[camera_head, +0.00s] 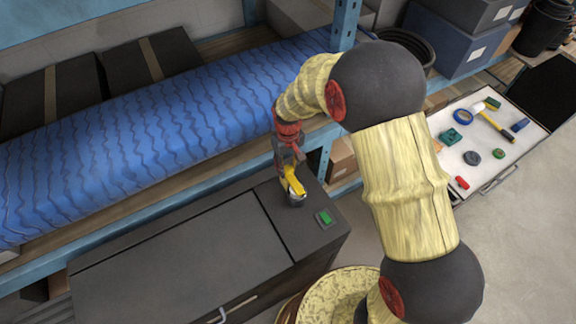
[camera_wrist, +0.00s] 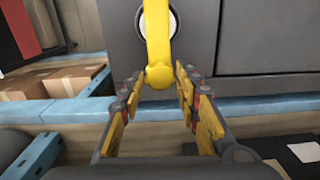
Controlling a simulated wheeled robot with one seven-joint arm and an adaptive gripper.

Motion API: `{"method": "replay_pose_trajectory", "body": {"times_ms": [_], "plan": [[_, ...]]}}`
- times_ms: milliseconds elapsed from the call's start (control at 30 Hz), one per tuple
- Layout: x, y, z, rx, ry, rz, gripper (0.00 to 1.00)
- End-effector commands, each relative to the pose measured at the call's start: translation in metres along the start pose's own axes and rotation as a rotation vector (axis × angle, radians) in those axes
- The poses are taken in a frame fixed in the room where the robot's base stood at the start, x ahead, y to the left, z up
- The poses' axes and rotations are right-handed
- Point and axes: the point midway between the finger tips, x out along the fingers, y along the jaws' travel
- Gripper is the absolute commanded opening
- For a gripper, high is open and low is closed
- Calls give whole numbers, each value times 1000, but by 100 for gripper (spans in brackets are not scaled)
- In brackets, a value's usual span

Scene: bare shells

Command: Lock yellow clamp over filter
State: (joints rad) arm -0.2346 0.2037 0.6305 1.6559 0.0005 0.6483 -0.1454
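The yellow clamp (camera_head: 293,181) is a narrow lever on top of a dark grey cabinet. In the wrist view the clamp (camera_wrist: 157,40) runs down from the top edge and ends in a rounded tip. The pale round filter (camera_head: 296,201) shows at the clamp's lower end; in the wrist view part of the filter (camera_wrist: 174,24) shows beside and behind the lever. My gripper (camera_wrist: 157,84) is open, its fingers on either side of the rounded tip, with small gaps visible. In the head view my gripper (camera_head: 288,158) is just above the clamp, partly hiding it.
The dark cabinet (camera_head: 185,268) has a green button (camera_head: 325,217) right of the filter. A blue shelf post (camera_head: 345,25) and a blue wrapped roll (camera_head: 140,125) stand behind. An open case (camera_head: 485,150) with tools lies at right.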

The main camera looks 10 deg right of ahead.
Motion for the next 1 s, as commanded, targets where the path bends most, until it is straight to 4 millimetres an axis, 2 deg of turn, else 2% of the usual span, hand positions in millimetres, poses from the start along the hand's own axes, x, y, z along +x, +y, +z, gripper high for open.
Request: {"method": "replay_pose_trajectory", "body": {"times_ms": [200, 567, 667, 1000], "plan": [[1, 0, 1, -1, -2, 0, 47], [-2, 0, 1, -2, -2, 0, 47], [-12, 0, 0, -2, -1, 0, 47], [-79, 0, 0, -1, 1, 0, 47]]}}
